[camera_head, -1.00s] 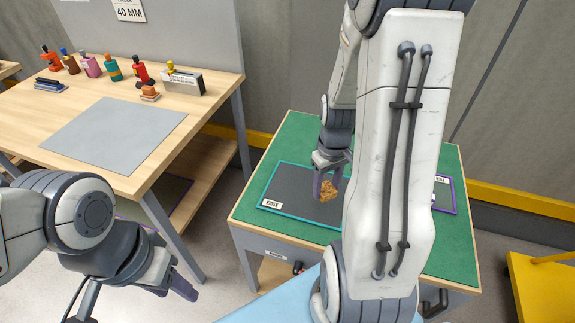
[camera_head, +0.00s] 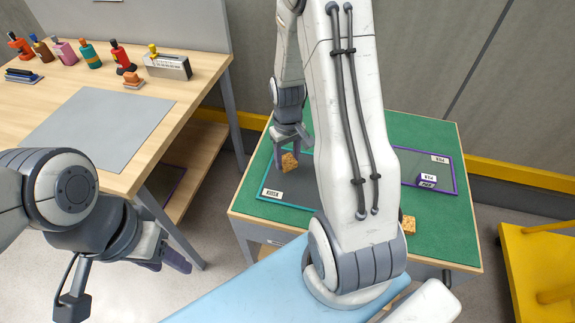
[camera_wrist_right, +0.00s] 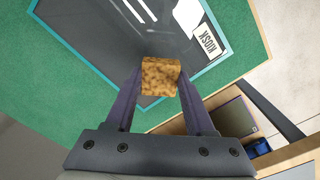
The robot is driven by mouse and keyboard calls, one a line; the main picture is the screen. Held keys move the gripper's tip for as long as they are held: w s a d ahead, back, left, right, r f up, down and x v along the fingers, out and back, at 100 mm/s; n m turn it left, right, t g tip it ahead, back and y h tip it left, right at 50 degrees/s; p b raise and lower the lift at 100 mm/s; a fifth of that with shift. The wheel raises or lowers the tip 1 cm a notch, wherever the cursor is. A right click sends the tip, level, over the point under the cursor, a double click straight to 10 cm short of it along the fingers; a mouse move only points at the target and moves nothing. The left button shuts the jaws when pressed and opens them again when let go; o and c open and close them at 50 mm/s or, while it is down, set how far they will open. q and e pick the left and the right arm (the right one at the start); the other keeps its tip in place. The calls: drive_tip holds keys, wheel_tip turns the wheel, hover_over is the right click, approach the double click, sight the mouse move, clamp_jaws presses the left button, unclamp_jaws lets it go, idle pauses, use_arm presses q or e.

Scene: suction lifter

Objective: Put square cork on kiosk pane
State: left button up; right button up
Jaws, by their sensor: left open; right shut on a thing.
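My right gripper (camera_head: 290,149) is shut on a brown, speckled square cork (camera_head: 289,162). The cork also shows between the fingers in the right wrist view (camera_wrist_right: 160,77). The kiosk pane (camera_head: 285,198) is a dark sheet with a teal frame and a KIOSK label on the green table. The held cork appears raised near the pane's left edge; in the wrist view it overlaps the pane's near frame (camera_wrist_right: 95,62). My right arm hides much of the pane. My left gripper (camera_head: 125,275) is open and empty, low at the left, away from the table.
Another cork piece (camera_head: 408,226) lies on the green table (camera_head: 440,235), right of my arm. A wooden bench (camera_head: 190,105) with several bottles stands left; a yellow stand (camera_head: 540,260) is at right.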

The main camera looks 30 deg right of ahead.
sight(287, 161)
drive_tip(key=shift+f, duration=2)
drive_tip(key=shift+f, duration=0.15)
drive_tip(key=o, duration=1.3)
